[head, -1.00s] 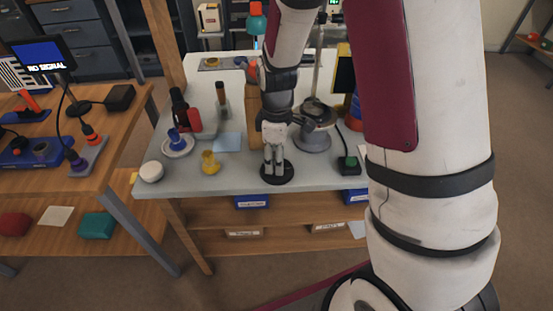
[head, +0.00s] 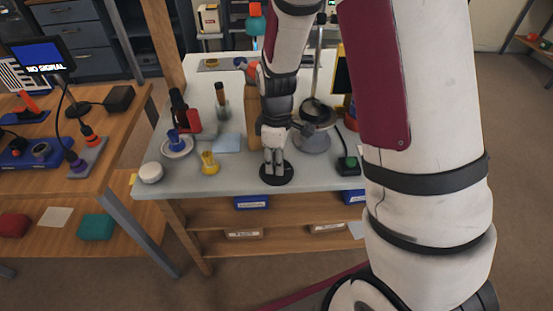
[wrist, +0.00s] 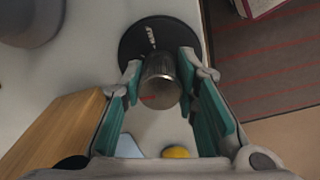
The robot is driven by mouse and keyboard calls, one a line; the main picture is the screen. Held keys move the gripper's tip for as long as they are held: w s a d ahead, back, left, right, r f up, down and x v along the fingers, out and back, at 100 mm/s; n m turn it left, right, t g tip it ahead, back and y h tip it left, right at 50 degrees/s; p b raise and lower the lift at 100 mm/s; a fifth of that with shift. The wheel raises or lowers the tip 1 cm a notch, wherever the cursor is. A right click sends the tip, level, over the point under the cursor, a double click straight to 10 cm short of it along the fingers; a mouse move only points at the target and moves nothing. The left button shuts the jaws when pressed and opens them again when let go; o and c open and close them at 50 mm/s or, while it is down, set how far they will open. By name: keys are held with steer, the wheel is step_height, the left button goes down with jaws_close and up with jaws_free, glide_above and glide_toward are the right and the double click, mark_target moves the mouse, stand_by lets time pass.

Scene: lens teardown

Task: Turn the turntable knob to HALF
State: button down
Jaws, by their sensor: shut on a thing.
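The turntable knob is a grey metal cylinder (wrist: 161,85) in the wrist view. It stands upright on a round black base (wrist: 135,42) with small white markings that are too small to read. My gripper (wrist: 160,82) is over the knob from above, its teal-lined fingers closed on the knob's two sides. In the head view my gripper (head: 273,168) points down onto the black disc (head: 289,175) near the table's front edge, and its fingers hide the knob there.
A grey round stand (head: 312,138) is behind and right of my gripper. A green button box (head: 347,164) sits further right. A yellow piece (head: 209,163), a white round dish (head: 151,172) and a blue sheet (head: 227,143) lie to the left. A wooden block (wrist: 55,135) is close beside my gripper.

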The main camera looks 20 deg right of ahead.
steer(key=m+p, duration=0.1)
steer(key=m, duration=0.3)
steer(key=m+p, duration=0.1)
steer(key=m, duration=0.3)
steer(key=shift+m, duration=0.3)
steer(key=m+p, duration=0.1)
steer(key=m, duration=0.3)
steer(key=shift+r+m, duration=0.1)
steer(key=shift+m, duration=0.2)
steer(key=shift+m+p, duration=0.7)
steer(key=shift+m, duration=1.3)
steer(key=c, duration=1.2)
jaws_free()
steer(key=shift+c, duration=0.2)
